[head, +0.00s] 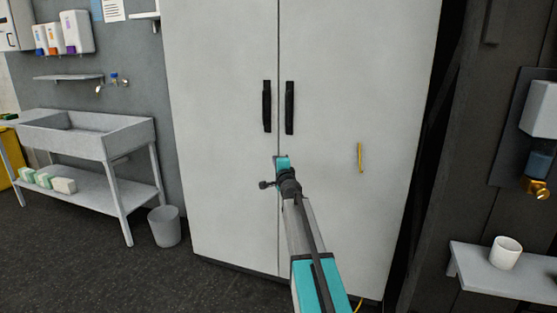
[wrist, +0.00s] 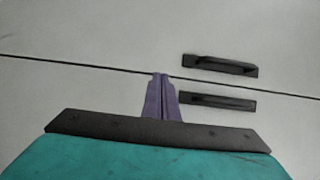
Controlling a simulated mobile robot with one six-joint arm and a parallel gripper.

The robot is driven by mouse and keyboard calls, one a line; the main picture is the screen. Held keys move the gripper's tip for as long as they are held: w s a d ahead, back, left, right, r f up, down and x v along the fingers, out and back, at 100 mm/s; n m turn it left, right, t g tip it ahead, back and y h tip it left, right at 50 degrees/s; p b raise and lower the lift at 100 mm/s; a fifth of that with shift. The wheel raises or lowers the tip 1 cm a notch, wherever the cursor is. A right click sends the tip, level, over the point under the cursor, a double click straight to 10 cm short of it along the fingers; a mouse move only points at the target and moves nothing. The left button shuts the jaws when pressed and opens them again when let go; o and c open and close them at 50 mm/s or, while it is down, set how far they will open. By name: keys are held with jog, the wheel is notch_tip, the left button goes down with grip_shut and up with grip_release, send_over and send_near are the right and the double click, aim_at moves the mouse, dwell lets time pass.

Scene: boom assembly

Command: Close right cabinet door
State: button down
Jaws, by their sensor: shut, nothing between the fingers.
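The tall light-grey cabinet has a left door (head: 222,120) and a right door (head: 345,90). Both look flush, with a thin dark seam between them. The right door's black handle (head: 289,108) stands just right of the seam, the left door's black handle (head: 267,106) just left of it. In the wrist view the right door's handle is the lower one (wrist: 217,101). My gripper (wrist: 160,80) is shut and empty, its fingertips at the seam, below the handles as the head view shows. I cannot tell whether it touches the door. In the head view my arm hides the fingers.
A thin yellow strip (head: 360,158) shows on the right door. Left are a sink (head: 90,135) and a grey bin (head: 164,226). Right is a shelf (head: 490,275) with a white cup (head: 505,252). Dark floor (head: 70,270) is open at the front left.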

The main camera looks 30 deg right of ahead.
jog(key=shift+s+a, duration=0.3)
jog(key=shift+a, duration=0.05)
dwell(0.4)
